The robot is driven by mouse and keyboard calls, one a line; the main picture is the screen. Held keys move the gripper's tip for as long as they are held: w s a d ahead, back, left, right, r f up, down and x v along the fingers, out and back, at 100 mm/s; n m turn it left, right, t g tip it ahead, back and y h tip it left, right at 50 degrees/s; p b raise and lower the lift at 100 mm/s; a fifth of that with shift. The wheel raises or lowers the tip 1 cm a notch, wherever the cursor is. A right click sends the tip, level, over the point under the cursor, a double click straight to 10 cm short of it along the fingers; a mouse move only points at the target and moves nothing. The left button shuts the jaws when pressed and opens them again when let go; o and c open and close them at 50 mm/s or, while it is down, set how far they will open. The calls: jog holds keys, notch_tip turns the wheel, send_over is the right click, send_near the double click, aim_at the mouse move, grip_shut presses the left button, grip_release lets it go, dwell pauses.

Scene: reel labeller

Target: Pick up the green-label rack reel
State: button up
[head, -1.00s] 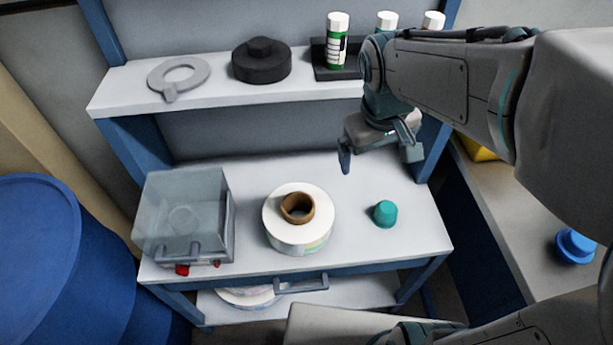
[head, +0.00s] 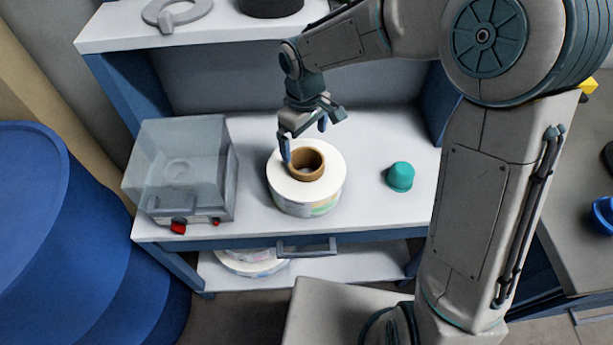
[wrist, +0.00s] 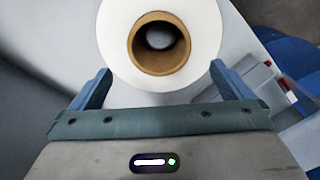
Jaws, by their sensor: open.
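A white reel (head: 325,175) with a brown core (head: 306,164) lies flat on the worktop. Its side carries a pale print with green tints. More white reels (head: 250,262) are partly visible on the shelf below; I cannot tell their label colours or which one is the green-label rack reel. My gripper (head: 304,143) is open and empty, at the back of the worktop reel in the head view. In the wrist view, the reel (wrist: 112,35) and its core (wrist: 160,62) lie ahead of my gripper (wrist: 160,72), with the core between the spread fingers.
A clear-lidded box (head: 182,165) stands on the worktop at left, and a teal cap (head: 400,176) at right. The upper shelf (head: 115,28) holds a grey ring (head: 180,13) and a dark round part (head: 270,6). A blue drum (head: 45,220) stands at far left.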

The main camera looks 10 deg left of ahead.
aim_at(306, 158)
jog(key=f, duration=0.8)
jog(key=shift+s+d, duration=0.1)
jog(key=shift+d, duration=0.1)
jog(key=shift+r, duration=0.1)
jog(key=c, duration=2)
jog(key=shift+o, duration=0.2)
jog(key=shift+r, duration=0.15)
